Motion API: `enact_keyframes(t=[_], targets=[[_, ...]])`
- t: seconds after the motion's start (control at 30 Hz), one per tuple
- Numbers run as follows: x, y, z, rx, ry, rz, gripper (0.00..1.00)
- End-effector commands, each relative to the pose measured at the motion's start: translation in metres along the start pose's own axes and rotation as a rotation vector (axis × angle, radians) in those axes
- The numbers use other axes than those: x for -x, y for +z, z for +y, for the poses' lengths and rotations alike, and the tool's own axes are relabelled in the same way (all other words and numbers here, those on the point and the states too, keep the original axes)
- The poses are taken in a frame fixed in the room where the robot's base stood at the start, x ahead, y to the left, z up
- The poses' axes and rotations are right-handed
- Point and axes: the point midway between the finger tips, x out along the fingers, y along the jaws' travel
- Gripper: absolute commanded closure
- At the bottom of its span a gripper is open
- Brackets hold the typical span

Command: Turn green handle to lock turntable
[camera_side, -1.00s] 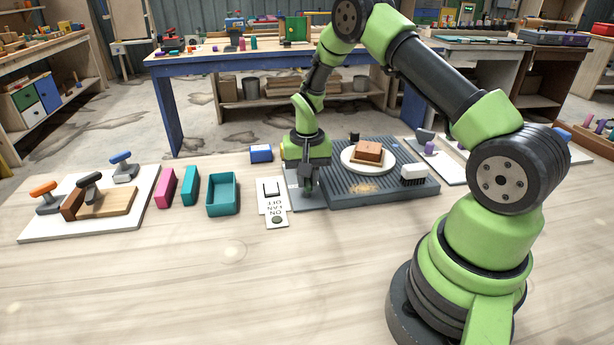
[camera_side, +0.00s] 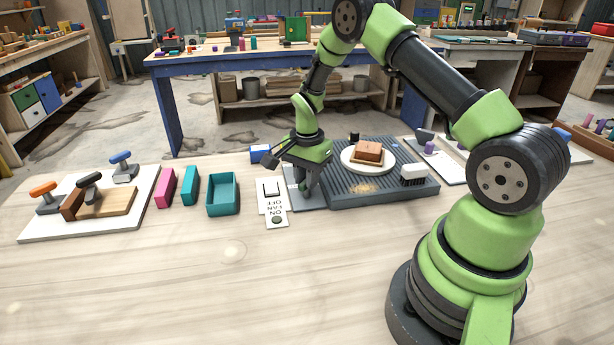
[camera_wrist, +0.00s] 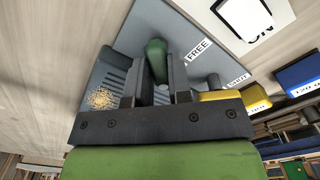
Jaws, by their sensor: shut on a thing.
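The green handle (camera_wrist: 155,52) shows in the wrist view between the two fingers of my gripper (camera_wrist: 160,72), which is shut on it.
An ON/OFF switch panel (camera_side: 272,211) lies just left of the base. A white brush-like piece (camera_side: 413,174) sits at the base's right. A blue block (camera_side: 260,153) stands behind the gripper, and a teal bin (camera_side: 222,209) stands further left.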

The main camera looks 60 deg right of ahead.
Motion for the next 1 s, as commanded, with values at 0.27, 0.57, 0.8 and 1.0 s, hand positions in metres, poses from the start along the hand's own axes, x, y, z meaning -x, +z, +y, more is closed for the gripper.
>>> enact_keyframes(t=[0.27, 0.57, 0.8, 1.0], targets=[[0.0004, 0.0014, 0.0006, -0.032, 0.004, -0.004, 1.0], [0.0004, 0.0015, 0.0005, -0.033, 0.004, -0.004, 1.0], [0.0002, 0.0008, 0.0003, -0.03, 0.002, -0.002, 0.55], [0.003, 0.0003, -0.0002, -0.029, 0.0, -0.001, 0.55]])
